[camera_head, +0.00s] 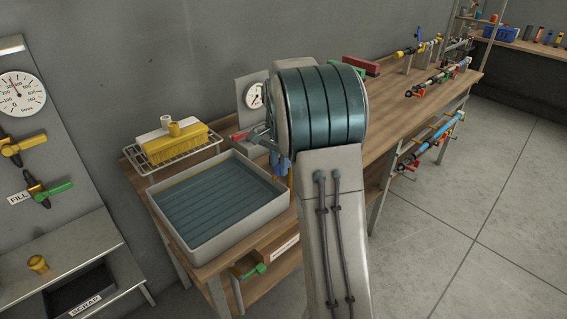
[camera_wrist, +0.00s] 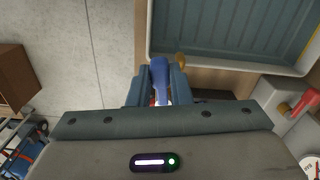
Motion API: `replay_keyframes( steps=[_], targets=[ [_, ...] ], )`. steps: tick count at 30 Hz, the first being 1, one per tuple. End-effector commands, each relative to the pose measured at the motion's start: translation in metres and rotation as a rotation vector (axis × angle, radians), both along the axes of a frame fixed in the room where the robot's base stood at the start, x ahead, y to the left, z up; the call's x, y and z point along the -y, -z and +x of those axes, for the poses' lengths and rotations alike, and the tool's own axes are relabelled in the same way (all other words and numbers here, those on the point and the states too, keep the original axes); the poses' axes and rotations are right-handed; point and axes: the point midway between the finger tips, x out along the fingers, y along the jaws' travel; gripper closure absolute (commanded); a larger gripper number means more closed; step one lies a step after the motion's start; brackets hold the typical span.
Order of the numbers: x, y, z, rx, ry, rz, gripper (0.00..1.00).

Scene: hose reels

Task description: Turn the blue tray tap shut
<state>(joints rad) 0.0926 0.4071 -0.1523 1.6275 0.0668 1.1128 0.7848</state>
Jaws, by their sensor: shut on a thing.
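The blue tray tap handle (camera_wrist: 160,75) is between the two fingers of my gripper (camera_wrist: 158,92) in the wrist view. My gripper is shut on it. The handle points away from the palm, beside the corner of the grey tray (camera_wrist: 228,69). A small brass-coloured part (camera_wrist: 181,61) shows just right of the handle. In the head view my arm hides most of the tap and gripper; a bit of blue (camera_head: 280,168) shows at the right edge of the tray (camera_head: 221,243).
A red-handled tap (camera_head: 240,136) and a gauge (camera_head: 254,96) stand behind the tray. A yellow brush (camera_head: 178,143) lies on a wire rack at the back left. A green-handled tap (camera_head: 254,271) sits below the bench top (camera_head: 395,120). Open floor lies to the right.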

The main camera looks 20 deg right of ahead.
Motion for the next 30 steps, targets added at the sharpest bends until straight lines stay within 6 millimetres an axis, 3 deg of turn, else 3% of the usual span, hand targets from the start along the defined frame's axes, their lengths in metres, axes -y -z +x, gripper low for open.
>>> replay_keyframes(
  steps=[12, 28, 29, 30],
  targets=[
    [-0.0038, -0.0011, 0.0084, 0.003, 0.171, -0.001, 1.0],
    [-0.0038, -0.0009, 0.0094, 0.004, 0.192, 0.0, 1.0],
    [-0.0038, -0.0009, 0.0095, 0.004, 0.192, 0.0, 0.74],
    [-0.0037, -0.0008, 0.0094, 0.004, 0.192, 0.0, 0.63]
  ],
)
